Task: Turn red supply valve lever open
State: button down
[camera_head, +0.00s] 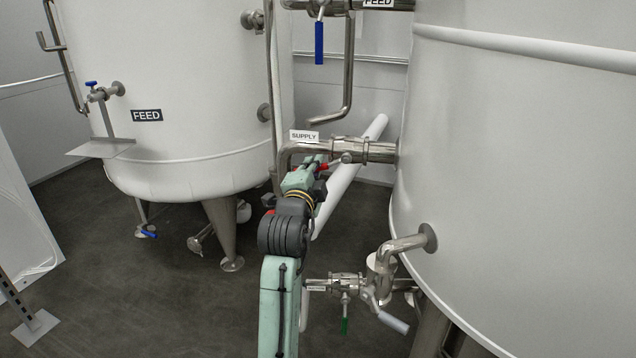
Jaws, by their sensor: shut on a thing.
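The supply valve (347,157) sits on a steel pipe under a white SUPPLY label (304,136), close to the right tank. Its red lever (323,167) points left and slightly down from the valve; only a short red part shows. My arm reaches up from the bottom of the view. My gripper (320,165) is at the red lever and shut on it. The fingers are small and partly hidden by my own wrist, so their exact contact is hard to see.
The large white right tank (520,170) stands close to the valve. A left tank (180,90) carries a FEED label. A blue lever (319,43) hangs above. Below are a green lever (344,326) and a grey-handled valve (392,322). A white sloping pipe (343,190) runs behind the valve.

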jog(key=shift+a+r+m+b, duration=0.1)
jog(key=shift+r+m+b, duration=0.35)
jog(key=shift+m, duration=0.45)
jog(key=shift+a+r+m+b, duration=0.1)
jog(key=shift+r+m+b, duration=0.1)
jog(key=shift+r+m, duration=0.6)
jog(key=c, duration=1.6)
grip_release()
jog(key=shift+f, duration=0.1)
jog(key=s, duration=0.4)
jog(key=s+a, duration=0.1)
jog(key=s, duration=0.7)
jog(key=shift+a+f, duration=0.15)
jog(key=shift+a, duration=0.15)
